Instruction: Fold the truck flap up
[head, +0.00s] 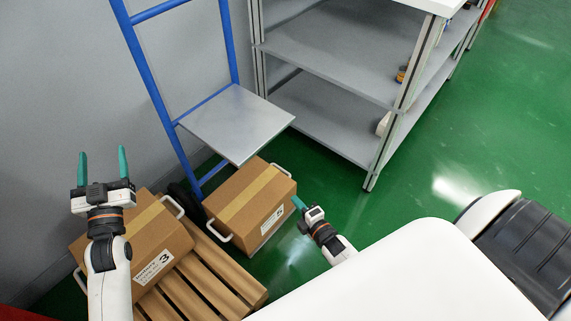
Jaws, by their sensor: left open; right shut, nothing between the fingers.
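The truck is a blue-framed hand truck (149,72) leaning near the grey wall. Its grey metal flap (236,122) sticks out roughly level from the frame, above a cardboard box. My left gripper (102,165) is open and empty, pointing up, left of the truck and apart from the flap. My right gripper (297,202) is shut with nothing in it, low beside the right side of the box under the flap. Whether its fingertips touch the box I cannot tell.
A cardboard box with white handles (265,185) stands below the flap. Another box (150,225) sits on a wooden pallet (205,262) at lower left. A grey shelf unit (345,50) stands right of the truck. Green floor (440,140) is clear at the right.

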